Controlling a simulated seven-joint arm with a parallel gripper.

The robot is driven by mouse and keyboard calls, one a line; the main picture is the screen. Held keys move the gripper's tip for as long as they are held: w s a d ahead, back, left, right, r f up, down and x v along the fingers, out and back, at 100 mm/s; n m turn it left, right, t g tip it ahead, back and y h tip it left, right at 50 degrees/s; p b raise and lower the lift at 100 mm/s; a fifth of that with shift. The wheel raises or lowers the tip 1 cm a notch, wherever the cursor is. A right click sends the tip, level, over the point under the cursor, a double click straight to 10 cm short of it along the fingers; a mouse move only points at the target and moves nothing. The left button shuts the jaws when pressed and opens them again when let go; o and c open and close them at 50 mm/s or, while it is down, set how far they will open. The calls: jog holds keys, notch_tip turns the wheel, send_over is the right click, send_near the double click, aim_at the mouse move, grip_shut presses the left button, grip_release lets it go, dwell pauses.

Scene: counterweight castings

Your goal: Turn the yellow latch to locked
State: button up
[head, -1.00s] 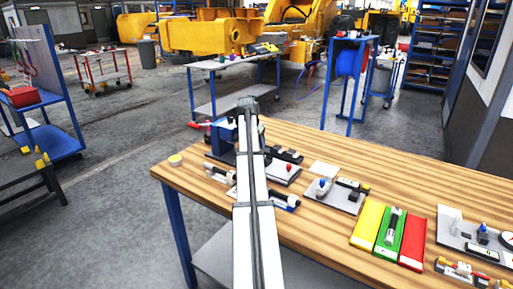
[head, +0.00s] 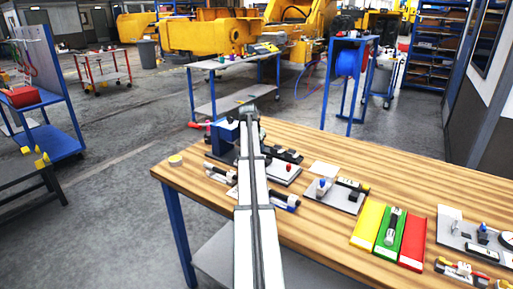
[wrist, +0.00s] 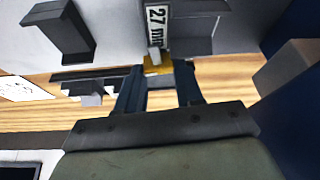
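In the wrist view a small yellow part (wrist: 153,68), which looks like the latch, sits at the foot of a grey block with a "27 mm" label (wrist: 157,22). A small light grey piece stands against its front. My gripper (wrist: 161,76) has its two dark fingers on either side of the yellow part, which fills the gap at their tips. I cannot tell whether the fingers touch it. The latch's lock position is not readable. In the head view my arm hides the gripper and latch; a blue fixture (head: 222,139) shows beside the arm.
The wooden table (head: 330,150) holds a grey plate with a red knob (head: 288,167), another with a blue knob (head: 322,184), and yellow, green and red strips (head: 411,243) at the right. A dark bracket (wrist: 62,30) stands left of the labelled block.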

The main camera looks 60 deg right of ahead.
jog(key=c, duration=0.5)
jog(key=shift+o, duration=0.2)
jog(key=shift+m+g, duration=0.3)
jog(key=shift+m, duration=0.5)
jog(key=o, duration=1)
jog(key=shift+o, duration=0.2)
jog(key=v, duration=1.3)
jog(key=shift+a+r, duration=0.2)
jog(key=shift+r, duration=0.1)
